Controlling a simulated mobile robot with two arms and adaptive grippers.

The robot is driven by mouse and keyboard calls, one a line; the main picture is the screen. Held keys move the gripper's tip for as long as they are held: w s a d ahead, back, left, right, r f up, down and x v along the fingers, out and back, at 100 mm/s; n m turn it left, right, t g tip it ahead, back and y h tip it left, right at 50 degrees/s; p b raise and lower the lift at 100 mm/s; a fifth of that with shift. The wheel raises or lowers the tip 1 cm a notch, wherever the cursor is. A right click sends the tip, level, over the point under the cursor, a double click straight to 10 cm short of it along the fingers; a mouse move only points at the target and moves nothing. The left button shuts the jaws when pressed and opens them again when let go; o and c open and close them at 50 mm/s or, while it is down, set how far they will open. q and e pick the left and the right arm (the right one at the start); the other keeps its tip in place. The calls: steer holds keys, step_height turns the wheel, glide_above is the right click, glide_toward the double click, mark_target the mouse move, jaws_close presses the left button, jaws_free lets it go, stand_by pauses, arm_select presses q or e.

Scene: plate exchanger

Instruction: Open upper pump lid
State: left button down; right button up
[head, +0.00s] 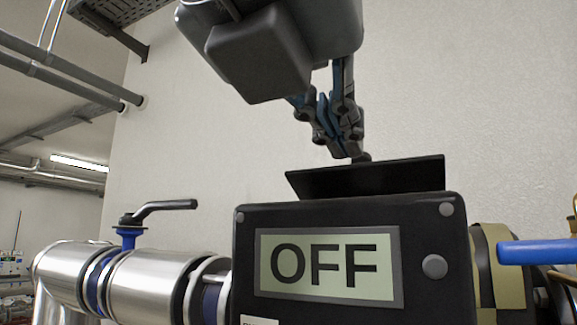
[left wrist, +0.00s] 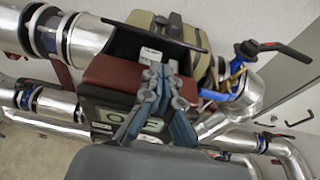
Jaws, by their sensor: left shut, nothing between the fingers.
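The pump's black control box (head: 250,240) faces me, with a display (head: 330,266) reading OFF. Its dark lid (head: 370,179) shows as a tilted plate raised above the box top. My left gripper (head: 352,152) comes down from above, shut and empty, with its tips at the lid's upper edge. I cannot tell whether they touch it. In the left wrist view the shut fingers (left wrist: 160,76) point at the box's reddish-brown top, and the lid (left wrist: 160,37) stands beyond them. The fingers partly cover the display (left wrist: 152,125). My right gripper is not in view.
A silver pipe (head: 150,285) with a black-handled valve (head: 165,207) runs left of the box. A blue handle (head: 540,252) sticks out close on the right. The plain wall behind is clear. Overhead pipes run at upper left.

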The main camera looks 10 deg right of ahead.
mark_target(363, 173)
arm_select(q)
steer(key=p+x, duration=0.3)
steer(key=x, duration=0.4)
steer(key=shift+r, duration=0.1)
steer(key=shift+w+d+f, duration=0.25)
steer(key=shift+w+d, duration=0.05)
steer(key=shift+w, duration=0.05)
